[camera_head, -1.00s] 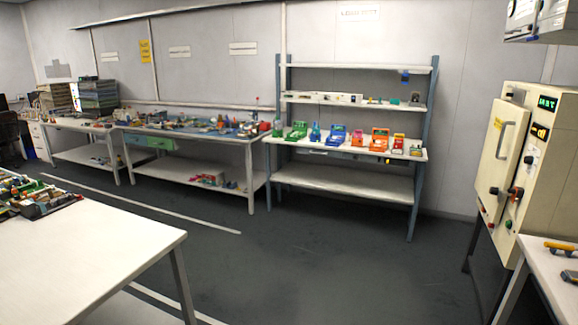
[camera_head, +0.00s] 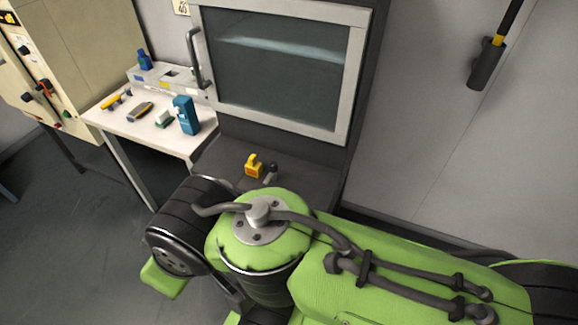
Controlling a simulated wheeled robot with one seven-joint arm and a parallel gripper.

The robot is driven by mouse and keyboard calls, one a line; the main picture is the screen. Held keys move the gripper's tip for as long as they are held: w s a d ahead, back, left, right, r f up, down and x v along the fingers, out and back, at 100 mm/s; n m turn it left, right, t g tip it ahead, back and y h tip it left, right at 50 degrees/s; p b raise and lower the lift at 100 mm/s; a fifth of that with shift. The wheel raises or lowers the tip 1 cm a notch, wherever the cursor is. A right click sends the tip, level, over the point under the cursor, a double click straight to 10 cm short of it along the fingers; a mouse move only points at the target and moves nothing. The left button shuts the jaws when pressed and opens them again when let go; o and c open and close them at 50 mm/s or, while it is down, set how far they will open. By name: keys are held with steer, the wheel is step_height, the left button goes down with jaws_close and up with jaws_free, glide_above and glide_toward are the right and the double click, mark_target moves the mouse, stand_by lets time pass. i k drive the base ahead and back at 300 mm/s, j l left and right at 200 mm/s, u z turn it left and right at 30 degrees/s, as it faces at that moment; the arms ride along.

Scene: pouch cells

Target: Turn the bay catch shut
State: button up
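A grey cabinet with a glass-fronted door (camera_head: 285,75) stands in the upper middle of the head view. Its dark vertical handle (camera_head: 196,60) is on the left of the door frame. A small yellow piece (camera_head: 254,166) with a dark grey piece (camera_head: 270,173) beside it sits on the dark surface below the door. I cannot tell for sure which part is the bay catch, or how it is turned. My green and black arm fills the lower middle and right. My gripper is out of view.
A cream machine (camera_head: 60,60) stands at far left. A dark holder (camera_head: 486,65) is on the right wall. The floor at lower left is clear.

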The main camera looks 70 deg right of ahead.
mark_target(273, 166)
steer(key=z, duration=2)
steer(key=i+j, duration=0.2)
steer(key=j, duration=0.15)
steer(key=i+j, duration=0.15)
steer(key=j, duration=0.25)
steer(key=i+j, duration=0.2)
steer(key=j, duration=0.15)
steer(key=i+j, duration=0.2)
steer(key=j, duration=0.15)
